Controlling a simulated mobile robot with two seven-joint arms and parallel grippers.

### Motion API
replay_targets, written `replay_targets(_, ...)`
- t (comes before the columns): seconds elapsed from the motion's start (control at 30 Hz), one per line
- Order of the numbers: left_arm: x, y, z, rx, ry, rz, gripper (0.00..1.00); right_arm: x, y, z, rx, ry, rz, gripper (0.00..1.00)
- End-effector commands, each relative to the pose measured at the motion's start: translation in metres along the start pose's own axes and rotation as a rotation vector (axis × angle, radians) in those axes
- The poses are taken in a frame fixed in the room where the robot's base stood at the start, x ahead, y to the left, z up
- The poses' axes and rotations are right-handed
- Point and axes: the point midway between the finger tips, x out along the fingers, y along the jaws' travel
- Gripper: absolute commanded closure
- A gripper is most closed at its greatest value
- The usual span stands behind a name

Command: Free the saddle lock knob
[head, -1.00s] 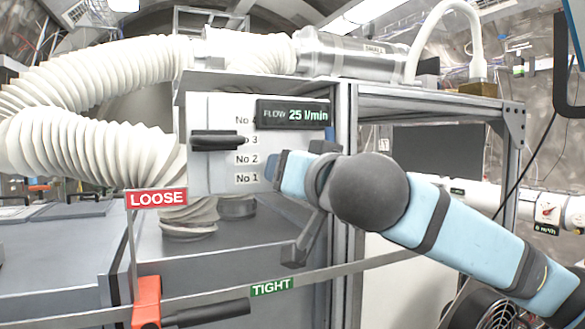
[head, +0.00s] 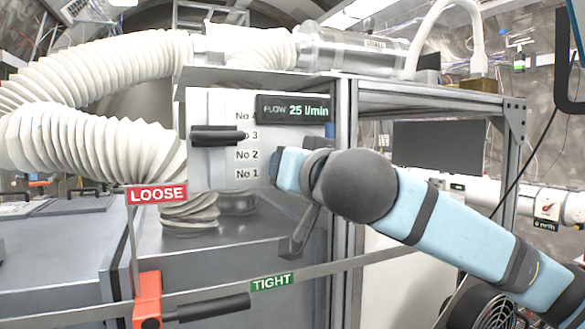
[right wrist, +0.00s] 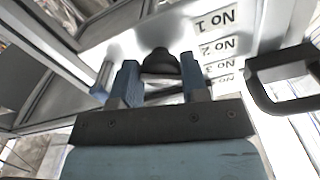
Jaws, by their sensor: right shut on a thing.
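A pale panel (head: 210,165) carries station labels No 1 to No 4 and a black bar handle (head: 219,136) at about No 3. My right gripper (head: 277,168) is at the panel's right edge, its tips mostly hidden by my own wrist in the head view. In the right wrist view the two blue fingers (right wrist: 160,68) are shut on a dark rounded knob (right wrist: 160,60), which sits between them. The knob is hidden in the head view. My left gripper is not in view.
An orange clamp (head: 148,297) with a black lever (head: 207,308) stands at the lower left by a red LOOSE sign (head: 157,194) and a green TIGHT sign (head: 272,282). White corrugated hoses (head: 90,140) fill the left. A flow display (head: 294,109) reads 25 l/min.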

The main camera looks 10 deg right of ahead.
Motion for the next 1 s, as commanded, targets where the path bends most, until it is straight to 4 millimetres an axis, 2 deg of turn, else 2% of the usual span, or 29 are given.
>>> replay_targets(0.27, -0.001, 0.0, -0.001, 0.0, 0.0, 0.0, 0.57, 0.001, 0.0, 0.001, -0.144, -0.003, -0.001, 0.83)
replay_targets(1.0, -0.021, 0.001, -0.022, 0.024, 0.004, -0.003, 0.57, 0.0, 0.002, -0.004, -0.841, -0.001, 0.001, 0.83)
